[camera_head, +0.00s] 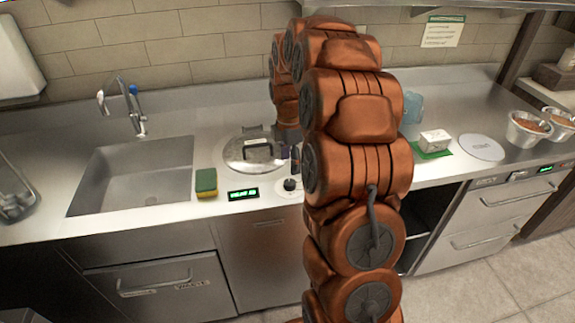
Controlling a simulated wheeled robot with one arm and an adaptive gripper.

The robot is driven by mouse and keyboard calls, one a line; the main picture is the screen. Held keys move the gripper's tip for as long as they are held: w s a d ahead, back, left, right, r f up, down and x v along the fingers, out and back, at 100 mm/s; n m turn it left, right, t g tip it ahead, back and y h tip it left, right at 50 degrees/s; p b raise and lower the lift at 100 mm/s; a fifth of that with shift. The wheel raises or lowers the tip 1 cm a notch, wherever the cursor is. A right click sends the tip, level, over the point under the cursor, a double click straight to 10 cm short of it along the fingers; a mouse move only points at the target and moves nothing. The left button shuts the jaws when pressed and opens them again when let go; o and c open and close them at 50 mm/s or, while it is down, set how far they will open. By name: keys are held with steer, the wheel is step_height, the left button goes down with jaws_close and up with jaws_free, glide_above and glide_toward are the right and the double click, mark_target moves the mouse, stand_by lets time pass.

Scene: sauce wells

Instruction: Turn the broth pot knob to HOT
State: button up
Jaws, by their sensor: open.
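The broth pot knob (290,185) is a small dark knob on a pale round plate at the counter's front edge. Its pointer setting is too small to read. The pot lid (245,157), round and metal with a handle, sits in the counter behind and left of the knob. A small black display (243,194) with green characters lies left of the knob. My gripper (294,160) is open, just above and behind the knob, apart from it as far as I can tell. My arm hides part of the gripper and the counter to its right.
A sink (135,178) with a faucet (122,108) is at left. A green and yellow sponge (206,183) lies between sink and display. At right are a white box (434,140) on a green mat, a round white disc (481,147) and metal bowls (525,128).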

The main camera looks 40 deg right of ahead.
mark_target(290, 182)
steer(key=shift+w+d+f, duration=0.15)
steer(key=shift+f, duration=0.05)
steer(key=f+p, duration=0.2)
steer(key=f, duration=0.3)
steer(key=shift+a+f, duration=0.2)
steer(key=shift+s+d+f+p, duration=0.1)
steer(key=shift+s+f+p, duration=0.1)
steer(key=shift+f+p, duration=0.45)
steer(key=shift+f, duration=0.2)
steer(key=shift+b, duration=0.3)
steer(key=c, duration=1.1)
